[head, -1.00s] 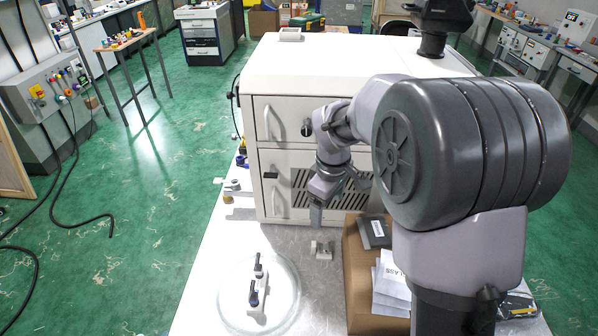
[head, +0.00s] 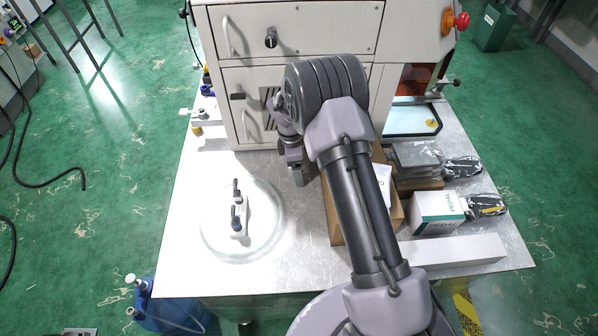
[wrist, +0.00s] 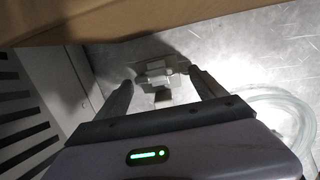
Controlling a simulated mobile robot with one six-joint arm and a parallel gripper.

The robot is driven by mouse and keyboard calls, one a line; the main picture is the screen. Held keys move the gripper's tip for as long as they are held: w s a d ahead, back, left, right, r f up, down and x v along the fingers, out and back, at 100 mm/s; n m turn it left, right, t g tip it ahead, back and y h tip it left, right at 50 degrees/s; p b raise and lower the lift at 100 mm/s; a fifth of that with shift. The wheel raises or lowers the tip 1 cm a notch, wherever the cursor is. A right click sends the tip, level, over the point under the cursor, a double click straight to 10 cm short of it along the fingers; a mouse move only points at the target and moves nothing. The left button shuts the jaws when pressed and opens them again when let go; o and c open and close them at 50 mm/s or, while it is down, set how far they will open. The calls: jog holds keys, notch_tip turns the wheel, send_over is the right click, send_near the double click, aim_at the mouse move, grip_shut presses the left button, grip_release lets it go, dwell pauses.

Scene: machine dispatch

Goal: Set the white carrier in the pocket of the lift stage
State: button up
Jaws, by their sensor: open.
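A small pale, stepped piece, apparently the white carrier (wrist: 158,72), lies on the metal table in the wrist view, beside the cardboard box. My gripper (wrist: 160,80) is open, with its two fingers to either side of the piece in the picture. I cannot tell whether they touch it. In the head view my gripper (head: 300,176) points down left of the cardboard box, and the piece is hidden there. A white block with two dark upright clamps (head: 238,217) stands on a round clear plate (head: 272,205). I cannot tell for sure which thing is the lift stage.
The cardboard box (head: 333,212) stands close on the right of my gripper. The white machine cabinet (head: 240,85) rises behind it. A PEDAL carton (head: 437,209) and a long white box (head: 455,251) lie at the right. The table's front left is clear.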

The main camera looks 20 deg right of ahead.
jog(key=c, duration=1.7)
jog(key=shift+r, duration=0.15)
jog(key=shift+c, duration=0.2)
